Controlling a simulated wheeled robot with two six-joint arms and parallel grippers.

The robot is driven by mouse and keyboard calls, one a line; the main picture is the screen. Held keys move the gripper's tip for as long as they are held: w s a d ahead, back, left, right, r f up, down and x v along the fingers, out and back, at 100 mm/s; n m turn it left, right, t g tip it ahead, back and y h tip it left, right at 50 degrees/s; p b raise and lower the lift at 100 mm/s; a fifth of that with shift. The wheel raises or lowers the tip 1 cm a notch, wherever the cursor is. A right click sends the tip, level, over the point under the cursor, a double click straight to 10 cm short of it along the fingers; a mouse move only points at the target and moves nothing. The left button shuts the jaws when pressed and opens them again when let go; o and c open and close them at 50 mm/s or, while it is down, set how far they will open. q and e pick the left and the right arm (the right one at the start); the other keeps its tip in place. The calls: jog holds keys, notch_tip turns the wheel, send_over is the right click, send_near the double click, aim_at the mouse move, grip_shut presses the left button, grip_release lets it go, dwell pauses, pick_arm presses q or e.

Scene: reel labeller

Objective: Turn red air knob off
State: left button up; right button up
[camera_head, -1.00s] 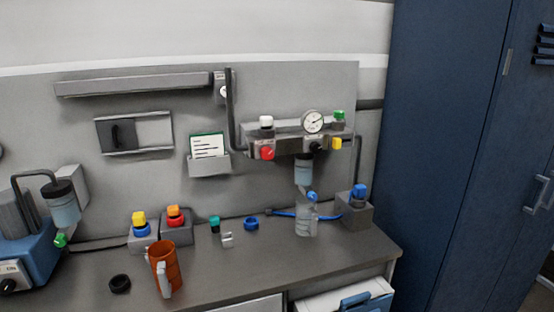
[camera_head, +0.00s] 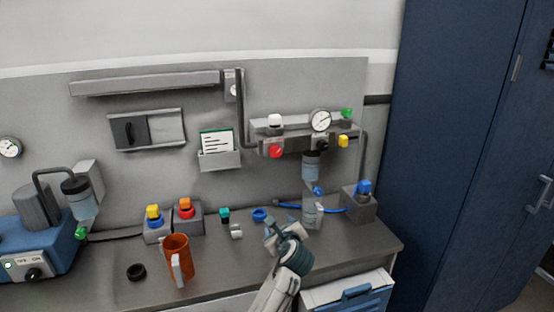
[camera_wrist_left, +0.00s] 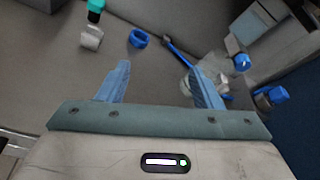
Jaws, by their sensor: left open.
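The red air knob (camera_head: 276,151) sits on the front of the grey air unit on the back panel, at its left end. A round gauge (camera_head: 320,120) and a black knob (camera_head: 321,145) are to its right on the same unit. My left gripper (camera_head: 279,231) is over the bench top, below the red knob and apart from it. In the left wrist view its two blue fingers (camera_wrist_left: 156,86) are spread with nothing between them. The red knob is not seen in the left wrist view. My right gripper is not in view.
A clear bottle (camera_head: 312,214) stands close to my left gripper, with a blue hose (camera_head: 289,205) beside it. A blue ring (camera_head: 260,215) lies on the bench (camera_head: 215,269). The panel before the knob is unobstructed.

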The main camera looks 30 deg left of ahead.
aim_at(276, 153)
pick_arm(q)
jog(key=w+a+r+m+t+y, duration=0.1)
jog(key=w+r+m+y, duration=0.15)
jog(key=r, duration=0.55)
jog(key=w+r+m+y, duration=0.1)
jog(key=w+r+m, duration=0.3)
jog(key=r, duration=0.4)
jog(key=p+x, duration=0.3)
jog(key=x, duration=0.6)
jog(key=shift+a+r, duration=0.15)
jog(key=shift+a, duration=0.15)
jog(key=shift+w+a+p, duration=0.35)
jog(key=shift+a+p, duration=0.05)
jog(key=shift+a, duration=0.05)
jog(key=shift+w+a, duration=0.1)
jog(key=shift+c, duration=0.2)
jog(key=c, duration=0.9)
